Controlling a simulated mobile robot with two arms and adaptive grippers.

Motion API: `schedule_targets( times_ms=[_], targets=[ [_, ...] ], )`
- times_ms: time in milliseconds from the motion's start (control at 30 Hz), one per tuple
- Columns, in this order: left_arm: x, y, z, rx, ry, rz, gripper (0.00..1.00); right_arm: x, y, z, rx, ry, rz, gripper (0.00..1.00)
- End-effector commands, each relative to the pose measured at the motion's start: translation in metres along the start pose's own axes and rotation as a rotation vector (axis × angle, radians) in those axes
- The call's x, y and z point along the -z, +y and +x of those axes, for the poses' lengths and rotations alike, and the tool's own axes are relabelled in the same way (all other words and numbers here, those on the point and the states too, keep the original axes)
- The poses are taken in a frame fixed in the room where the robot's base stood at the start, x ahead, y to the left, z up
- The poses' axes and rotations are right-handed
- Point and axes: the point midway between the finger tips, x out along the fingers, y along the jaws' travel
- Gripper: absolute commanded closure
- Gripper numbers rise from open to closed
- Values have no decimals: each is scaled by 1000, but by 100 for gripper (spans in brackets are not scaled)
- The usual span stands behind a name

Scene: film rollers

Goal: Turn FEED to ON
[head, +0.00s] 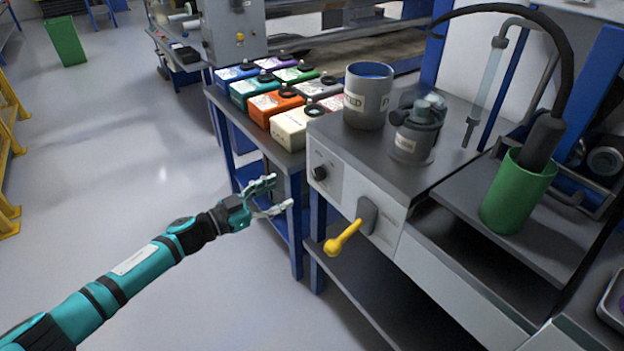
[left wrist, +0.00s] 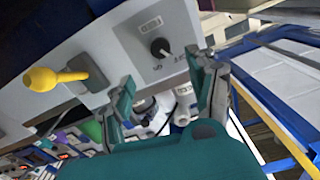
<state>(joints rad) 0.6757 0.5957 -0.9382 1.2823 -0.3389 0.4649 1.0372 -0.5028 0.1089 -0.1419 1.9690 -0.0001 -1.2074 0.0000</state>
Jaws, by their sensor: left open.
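A small black rotary knob (head: 320,172) sits on the light grey front panel (head: 350,187) of the machine. The knob also shows in the left wrist view (left wrist: 160,47), with a pale label plate above it and small markings below; I cannot read FEED or its setting for certain. My left gripper (head: 282,192) is open and empty, to the left of the knob and a little lower in the head view, apart from it. In the left wrist view its two fingers (left wrist: 168,88) point toward the panel, below the knob. My right gripper is not in view.
A yellow-handled lever (head: 345,238) sticks out of the same panel, right of and below the knob. A grey pot (head: 367,100) and a green cup (head: 517,195) stand on the machine. Several coloured containers stand on the bench behind.

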Motion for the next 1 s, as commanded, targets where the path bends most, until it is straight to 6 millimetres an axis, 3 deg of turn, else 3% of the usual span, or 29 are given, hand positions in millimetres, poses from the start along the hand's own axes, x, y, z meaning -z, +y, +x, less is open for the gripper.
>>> schedule_targets(
  times_ms=[200, 400, 633, 967, 1000],
  targets=[
    [-1, 0, 51, 0, 3, 1, 41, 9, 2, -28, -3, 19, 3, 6],
    [-2, 0, 87, 1, 1, 0, 41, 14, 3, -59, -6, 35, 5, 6],
    [-1, 0, 106, 1, 0, 0, 41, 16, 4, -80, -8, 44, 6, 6],
    [-1, -1, 108, 2, -1, 0, 41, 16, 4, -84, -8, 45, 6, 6],
    [0, -1, 108, 2, -1, 0, 47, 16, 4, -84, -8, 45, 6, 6]
  ],
)
